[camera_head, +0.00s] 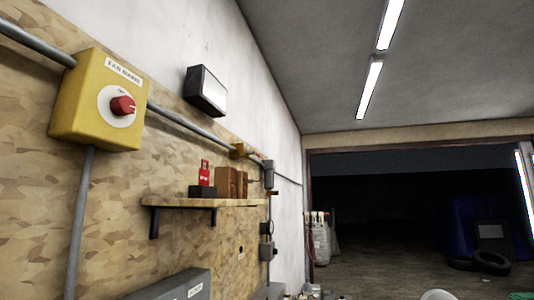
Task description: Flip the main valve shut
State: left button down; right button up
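Neither of my grippers is in view. A yellow box (97,105) with a label that seems to read "FAN MAINS" is on the chipboard wall at the upper left. A red knob (123,106) sits on a round white plate on its face. A small yellow fitting (240,151) with a reddish part beside it is farther along the wall, by the grey pipe (180,119). It is too small to tell whether it is the main valve or how its handle stands.
A wooden shelf (205,203) on a black bracket juts from the wall, holding a small red bottle (204,174) and brown boxes (230,183). A grey labelled box (175,287) is below. A dark opening with a blue object (475,225) and tyres (491,262) lies at right.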

aim_at(253, 152)
jog(key=i+l+u, duration=0.15)
jog(key=i+l, duration=1.25)
jog(key=l, duration=0.1)
